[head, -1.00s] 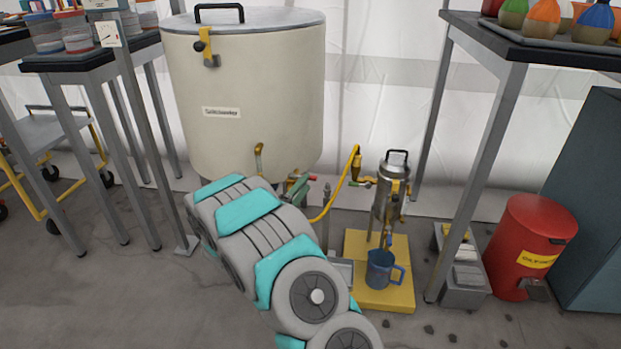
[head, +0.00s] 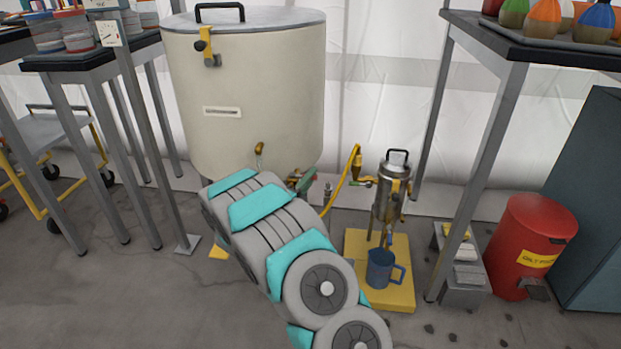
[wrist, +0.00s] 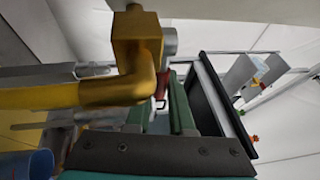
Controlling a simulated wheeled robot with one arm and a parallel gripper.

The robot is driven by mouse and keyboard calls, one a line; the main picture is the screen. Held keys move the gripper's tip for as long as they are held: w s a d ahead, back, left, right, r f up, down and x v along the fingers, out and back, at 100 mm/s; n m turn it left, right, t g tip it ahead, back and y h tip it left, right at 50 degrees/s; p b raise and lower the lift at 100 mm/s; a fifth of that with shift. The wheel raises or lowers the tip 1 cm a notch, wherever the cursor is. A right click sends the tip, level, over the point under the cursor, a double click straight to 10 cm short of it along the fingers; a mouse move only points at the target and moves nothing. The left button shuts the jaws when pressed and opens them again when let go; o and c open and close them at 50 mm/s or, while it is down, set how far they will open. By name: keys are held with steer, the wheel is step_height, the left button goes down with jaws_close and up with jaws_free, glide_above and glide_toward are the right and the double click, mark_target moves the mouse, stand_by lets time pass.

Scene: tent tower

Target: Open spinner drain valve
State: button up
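The steel spinner (head: 388,198) stands on a yellow base (head: 400,298), with valve fittings and a yellow hose on its left side. A blue mug (head: 380,268) stands below it on the base. My gripper is mostly hidden behind my arm in the head view, near fittings under the big cream tank (head: 245,110). In the wrist view my green gripper fingers (wrist: 162,112) stand apart. A small red handle (wrist: 160,88) shows between or just beyond them; contact cannot be told. A brass elbow fitting (wrist: 138,60) is close in front of the camera. The mug's edge also shows there (wrist: 28,165).
A grey-legged table (head: 545,52) with colored bottles stands at right. A red bin (head: 530,240) and a grey box (head: 463,285) are below it. Another table (head: 85,58) and a yellow-framed cart (head: 30,165) are at left. The floor at front left is clear.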

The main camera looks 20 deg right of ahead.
jaws_close()
stand_by(0.9)
